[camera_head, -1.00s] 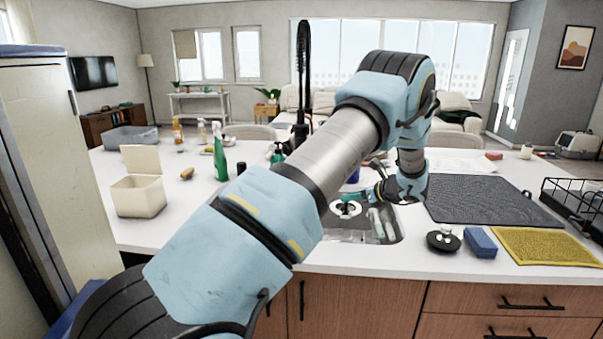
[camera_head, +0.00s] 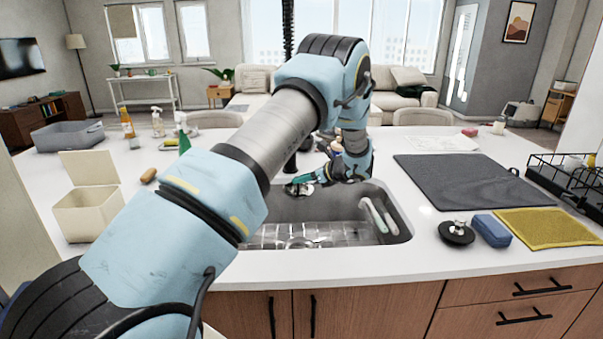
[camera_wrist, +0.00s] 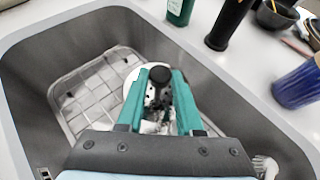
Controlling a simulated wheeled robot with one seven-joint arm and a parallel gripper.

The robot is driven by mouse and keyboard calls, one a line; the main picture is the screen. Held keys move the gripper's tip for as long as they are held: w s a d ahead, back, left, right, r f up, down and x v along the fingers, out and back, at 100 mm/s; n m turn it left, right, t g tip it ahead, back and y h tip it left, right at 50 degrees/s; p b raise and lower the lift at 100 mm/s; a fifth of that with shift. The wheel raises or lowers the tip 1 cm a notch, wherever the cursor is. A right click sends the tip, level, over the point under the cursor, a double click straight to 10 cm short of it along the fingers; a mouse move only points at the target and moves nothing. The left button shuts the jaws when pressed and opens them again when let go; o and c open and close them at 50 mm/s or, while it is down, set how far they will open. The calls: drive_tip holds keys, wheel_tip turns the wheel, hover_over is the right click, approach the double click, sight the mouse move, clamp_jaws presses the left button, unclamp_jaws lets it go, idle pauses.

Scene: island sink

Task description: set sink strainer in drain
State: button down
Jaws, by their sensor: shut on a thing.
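The steel sink strainer with a black knob (camera_wrist: 160,76) is between the teal fingers of my gripper (camera_wrist: 161,84) in the wrist view. The fingers are shut on it, and its perforated part shows between them. In the head view, my gripper (camera_head: 300,183) is over the far part of the grey sink (camera_head: 345,208), with the pale strainer (camera_head: 305,190) partly hidden beneath it. A wire grid (camera_wrist: 95,100) lies on the sink floor and shows in the wrist view below the strainer. I cannot make out the drain opening clearly.
A black round stopper (camera_head: 457,233), blue sponge (camera_head: 491,230) and yellow cloth (camera_head: 548,227) lie right of the sink. A dark mat (camera_head: 465,180) is behind them. A green bottle (camera_wrist: 180,10) and blue cup (camera_wrist: 298,86) stand beyond the sink rim. Brushes (camera_head: 378,214) rest in its right side.

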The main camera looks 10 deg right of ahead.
wheel_tip(320, 180, down, 24)
drive_tip(key=b, duration=1.2)
drive_tip(key=shift+b, duration=0.35)
drive_tip(key=shift+s+d+f+b, duration=0.1)
drive_tip(key=shift+s+f+b, duration=0.05)
drive_tip(key=shift+f+b, duration=1.65)
idle(1.7)
drive_tip(key=shift+c, duration=2.4)
unclamp_jaws()
drive_tip(key=shift+r, duration=0.1)
